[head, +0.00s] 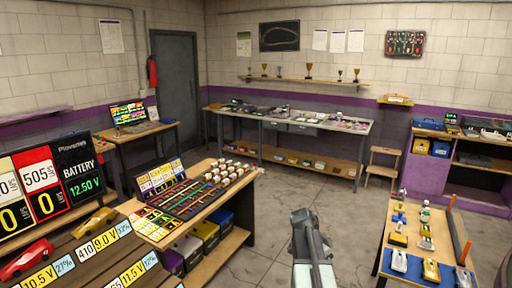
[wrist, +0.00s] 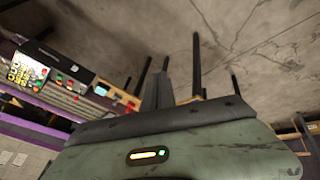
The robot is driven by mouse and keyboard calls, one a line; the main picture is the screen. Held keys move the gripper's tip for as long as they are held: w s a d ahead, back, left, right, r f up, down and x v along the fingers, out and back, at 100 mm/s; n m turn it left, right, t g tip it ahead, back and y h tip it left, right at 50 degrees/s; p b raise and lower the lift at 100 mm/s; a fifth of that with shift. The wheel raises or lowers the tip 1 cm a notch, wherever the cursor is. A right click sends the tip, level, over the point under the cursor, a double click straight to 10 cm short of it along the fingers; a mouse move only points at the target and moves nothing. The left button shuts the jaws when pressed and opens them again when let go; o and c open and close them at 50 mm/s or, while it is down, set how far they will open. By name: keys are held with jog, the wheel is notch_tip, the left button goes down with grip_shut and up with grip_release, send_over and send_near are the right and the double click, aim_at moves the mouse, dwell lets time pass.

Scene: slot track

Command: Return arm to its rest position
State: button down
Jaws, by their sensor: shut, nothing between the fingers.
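My arm (head: 312,262) shows at the bottom middle of the head view, a grey-green shape over the bare concrete floor. In the wrist view my gripper (wrist: 157,90) shows as dark fingers close together beyond the grey-green housing (wrist: 200,150), which has a small orange and green light. The gripper is shut and empty. Nothing touches it in either view.
A bench of small cars and bottles (head: 384,262) stands to the right. A wooden table with rows of parts (head: 222,203) stands to the left, beside scoreboards (head: 50,185). A long workbench (head: 350,135) lines the back wall. Floor (head: 275,210) between them is clear.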

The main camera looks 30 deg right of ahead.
jog(key=w+a+f+n+t, duration=0.1)
jog(key=w+a+n, duration=0.25)
jog(key=a, duration=0.75)
jog(key=w+a+n+t, duration=0.1)
jog(key=w+a+n, duration=0.25)
jog(key=a, duration=0.75)
jog(key=s+a+f+n+t+y, duration=0.1)
jog(key=a+n+y, duration=0.3)
jog(key=a+n, duration=0.7)
jog(key=s+a, duration=0.1)
jog(key=a, duration=0.5)
jog(key=shift+s+a+f, duration=0.15)
jog(key=shift+a+f, duration=0.1)
jog(key=shift+a, duration=0.15)
